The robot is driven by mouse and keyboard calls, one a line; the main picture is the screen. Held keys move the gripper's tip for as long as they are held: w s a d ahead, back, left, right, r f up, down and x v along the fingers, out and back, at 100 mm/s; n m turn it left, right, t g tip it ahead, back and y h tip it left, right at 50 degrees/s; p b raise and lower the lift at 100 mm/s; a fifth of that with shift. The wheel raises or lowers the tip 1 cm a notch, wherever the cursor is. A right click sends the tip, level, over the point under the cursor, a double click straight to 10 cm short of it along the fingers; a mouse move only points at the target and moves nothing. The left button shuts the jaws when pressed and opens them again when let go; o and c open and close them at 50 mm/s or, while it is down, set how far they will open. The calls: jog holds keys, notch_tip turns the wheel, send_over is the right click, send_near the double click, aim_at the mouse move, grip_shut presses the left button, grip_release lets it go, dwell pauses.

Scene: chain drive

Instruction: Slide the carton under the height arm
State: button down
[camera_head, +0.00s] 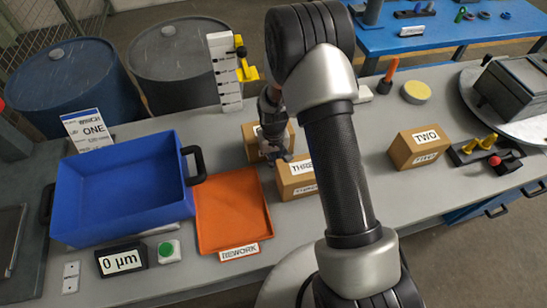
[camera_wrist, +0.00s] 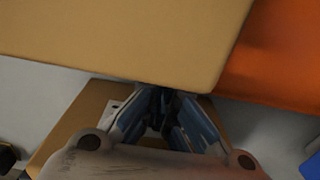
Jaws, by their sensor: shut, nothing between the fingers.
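The height arm is a yellow arm (camera_head: 246,72) on a white upright scale (camera_head: 226,75) at the back of the bench. Three cardboard cartons stand on the bench. One carton (camera_head: 250,133) is behind my gripper, its label mostly hidden. The carton marked THREE (camera_head: 300,186) is just in front, and the carton marked TWO (camera_head: 402,152) is to the right. My gripper (camera_head: 276,157) is shut and empty, low between the first two cartons. In the wrist view its fingers (camera_wrist: 160,112) are close against one carton (camera_wrist: 120,40), with another carton (camera_wrist: 62,122) below; contact is unclear.
An orange REWORK tray (camera_head: 232,210) and a blue bin (camera_head: 120,185) lie left of the cartons. A card ending in ONE (camera_head: 88,130) stands behind the bin. A 0 µm display (camera_head: 122,260) and green button (camera_head: 169,250) are in front. Bench between THREE and TWO is partly hidden by my arm.

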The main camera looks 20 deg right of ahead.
jog(key=w+b, duration=0.1)
jog(key=w, duration=0.8)
jog(key=shift+b, duration=0.4)
jog(key=shift+r, duration=0.1)
notch_tip(320, 180, up, 20)
jog(key=p, duration=1.2)
jog(key=shift+s, duration=0.15)
